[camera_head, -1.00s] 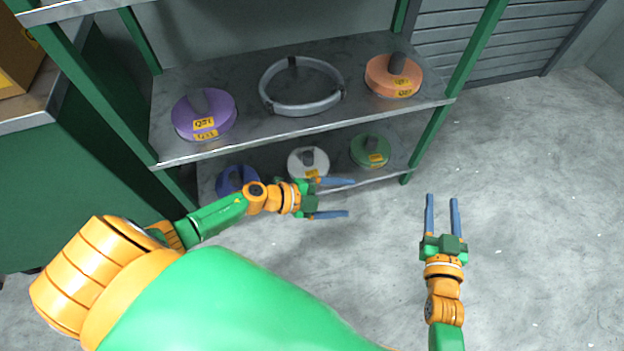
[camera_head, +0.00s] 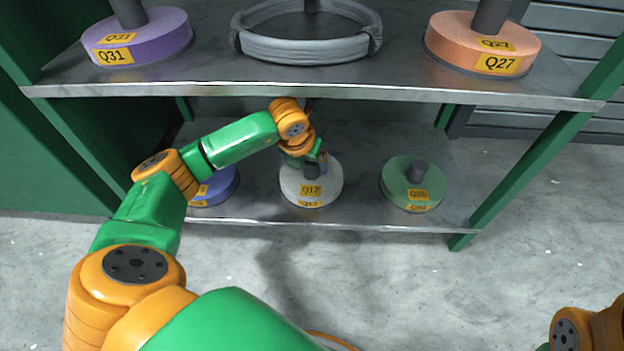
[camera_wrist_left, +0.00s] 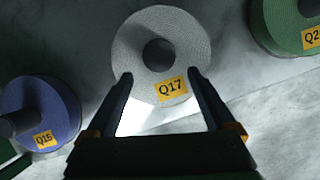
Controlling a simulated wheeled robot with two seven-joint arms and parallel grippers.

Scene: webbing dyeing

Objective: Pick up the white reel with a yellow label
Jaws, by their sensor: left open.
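The white reel (camera_head: 310,184) with the yellow Q17 label lies on the lower shelf, between a blue reel and a green reel. It has a dark post at its middle. My left gripper (camera_head: 316,162) is over the far part of this reel in the head view, its fingers mostly hidden by my wrist. In the left wrist view the white reel (camera_wrist_left: 187,45) lies just ahead of my open left fingers (camera_wrist_left: 160,80), which point toward its near edge on either side of the label. Nothing is between the fingers. My right gripper is outside the view; only part of that arm shows.
The blue reel (camera_head: 222,186) and green reel (camera_head: 411,185) flank it on the lower shelf (camera_head: 355,212). The upper shelf (camera_head: 380,77) is close above my left wrist, carrying a purple reel (camera_head: 150,40), a grey ring (camera_head: 300,48) and an orange reel (camera_head: 480,45). A green post (camera_head: 525,170) stands at right.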

